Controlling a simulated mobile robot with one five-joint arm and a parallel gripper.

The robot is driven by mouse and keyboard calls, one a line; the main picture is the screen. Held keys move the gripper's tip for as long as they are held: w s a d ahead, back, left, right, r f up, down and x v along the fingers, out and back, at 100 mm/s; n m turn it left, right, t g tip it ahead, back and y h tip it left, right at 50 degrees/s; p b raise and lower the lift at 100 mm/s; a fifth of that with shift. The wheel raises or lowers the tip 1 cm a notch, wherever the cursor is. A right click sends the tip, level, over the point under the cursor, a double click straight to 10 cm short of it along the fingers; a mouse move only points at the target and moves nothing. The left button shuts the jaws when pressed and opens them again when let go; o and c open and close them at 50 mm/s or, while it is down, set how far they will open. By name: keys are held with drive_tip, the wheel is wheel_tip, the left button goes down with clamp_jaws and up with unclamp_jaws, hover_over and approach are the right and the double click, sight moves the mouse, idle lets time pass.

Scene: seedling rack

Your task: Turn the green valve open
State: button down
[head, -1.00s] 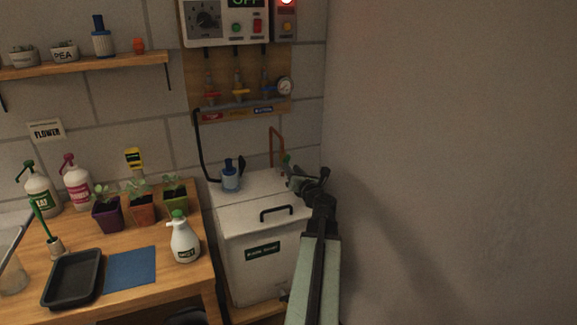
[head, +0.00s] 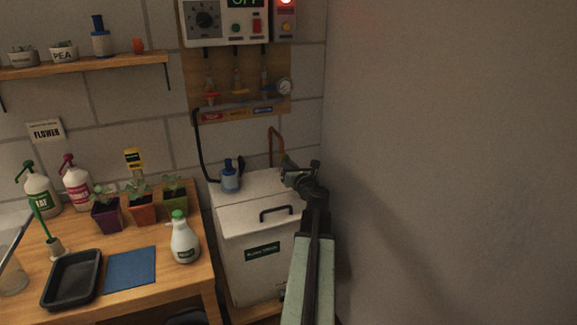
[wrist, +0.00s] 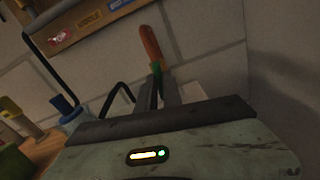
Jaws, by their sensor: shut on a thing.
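The green valve handle (wrist: 155,88) shows in the wrist view between my two fingers, just below an orange-brown pipe (wrist: 150,45). My gripper (wrist: 158,98) is shut on it. In the head view my gripper (head: 288,167) is at the back right of the white lidded tank, close to the bent copper pipe (head: 271,146). There the gripper hides most of the valve, so how far it is turned cannot be told.
A bench (head: 195,278) with seedlings stands left. A bare wall (head: 450,170) is close on the right.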

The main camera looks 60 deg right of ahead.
drive_tip(key=shift+n, duration=1.1)
drive_tip(key=c, duration=1.5)
unclamp_jaws()
drive_tip(key=shift+w, duration=0.1)
drive_tip(key=v, duration=0.8)
drive_tip(key=shift+w, duration=0.1)
